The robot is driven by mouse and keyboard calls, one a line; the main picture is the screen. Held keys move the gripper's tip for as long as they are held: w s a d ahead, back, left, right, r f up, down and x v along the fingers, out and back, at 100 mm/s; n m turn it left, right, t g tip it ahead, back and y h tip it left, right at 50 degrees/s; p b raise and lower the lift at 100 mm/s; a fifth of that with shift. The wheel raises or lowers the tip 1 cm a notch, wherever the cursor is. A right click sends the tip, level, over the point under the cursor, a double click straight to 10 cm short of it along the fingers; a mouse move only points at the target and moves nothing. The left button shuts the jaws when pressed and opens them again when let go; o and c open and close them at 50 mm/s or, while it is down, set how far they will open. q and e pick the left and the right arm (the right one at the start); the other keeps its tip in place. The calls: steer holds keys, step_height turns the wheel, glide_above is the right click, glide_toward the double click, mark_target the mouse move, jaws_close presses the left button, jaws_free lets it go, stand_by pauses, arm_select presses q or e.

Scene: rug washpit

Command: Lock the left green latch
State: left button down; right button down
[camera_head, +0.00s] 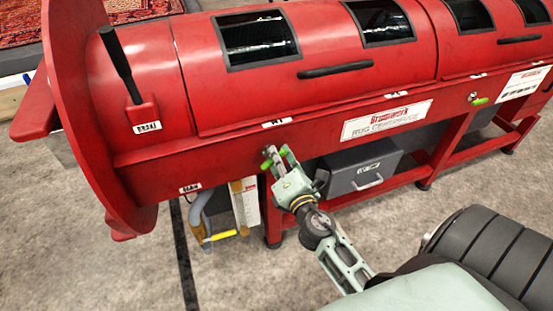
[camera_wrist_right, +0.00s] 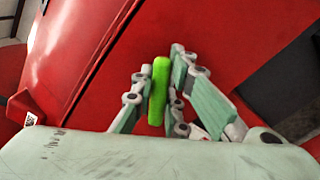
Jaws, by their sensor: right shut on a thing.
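The left green latch (camera_head: 267,164) is on the front of the red rug centrifuge (camera_head: 150,95), below the left lid. My right gripper (camera_head: 276,156) is at this latch. In the right wrist view, the green latch handle (camera_wrist_right: 159,88) stands between the two fingers of my right gripper (camera_wrist_right: 158,90), which is shut on it. The latch's mount is hidden by the fingers in the head view. A second green latch (camera_head: 480,101) sits further right on the centrifuge front. My left gripper is not in view.
A black brake lever (camera_head: 120,65) stands at the centrifuge's left end. A grey drawer box (camera_head: 362,170) sits under the machine. A hose with a yellow handle (camera_head: 219,236) hangs below left. The grey floor in front is mostly clear.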

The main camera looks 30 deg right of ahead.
steer(key=m, duration=0.3)
steer(key=shift+f+m, duration=0.25)
steer(key=shift+m, duration=0.05)
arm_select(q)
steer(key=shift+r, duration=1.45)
arm_select(e)
steer(key=shift+d+f+m, duration=0.1)
steer(key=shift+f+m, duration=0.05)
steer(key=shift+m, duration=1.45)
steer(key=c, duration=1.7)
jaws_free()
steer(key=v, duration=0.7)
steer(key=shift+s, duration=0.3)
